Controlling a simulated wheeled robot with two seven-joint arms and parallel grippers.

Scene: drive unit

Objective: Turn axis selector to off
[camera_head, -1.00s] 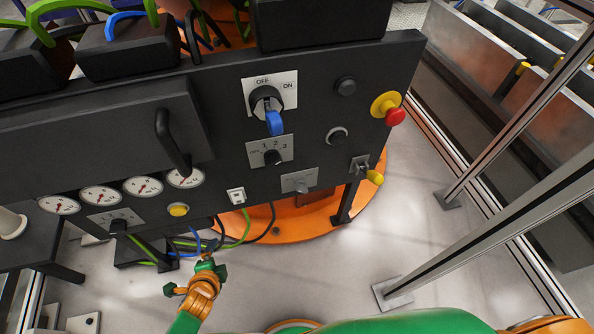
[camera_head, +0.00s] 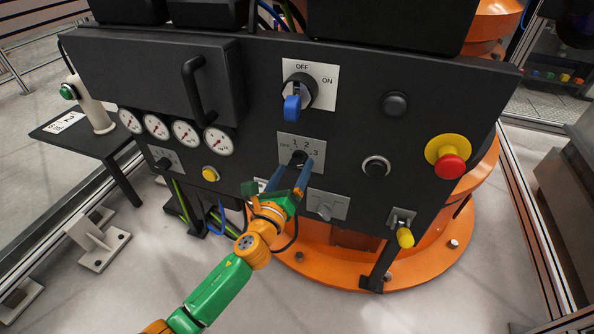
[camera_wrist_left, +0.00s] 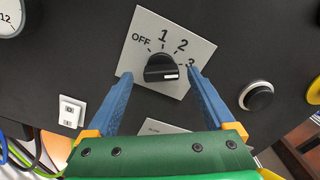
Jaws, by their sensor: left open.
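The axis selector is a black rotary knob (camera_head: 298,159) on a light plate marked OFF, 1, 2 and 3, in the middle of the dark panel. In the left wrist view, the knob (camera_wrist_left: 160,68) carries a white mark near its right end, on the side of the 3. My left gripper (camera_head: 292,172) is open. In the left wrist view its blue fingers (camera_wrist_left: 158,75) stand left and right of the knob, over the plate's lower edges, with gaps to the knob. Whether the fingertips touch the plate, I cannot tell. My right gripper is out of view.
Above the selector is a larger OFF/ON switch with a blue handle (camera_head: 292,108). A red emergency button (camera_head: 450,166) and black button (camera_head: 395,104) lie to the right. A grey knob (camera_head: 325,210) sits below. Gauges (camera_head: 185,133) and a yellow button (camera_head: 210,173) are left.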

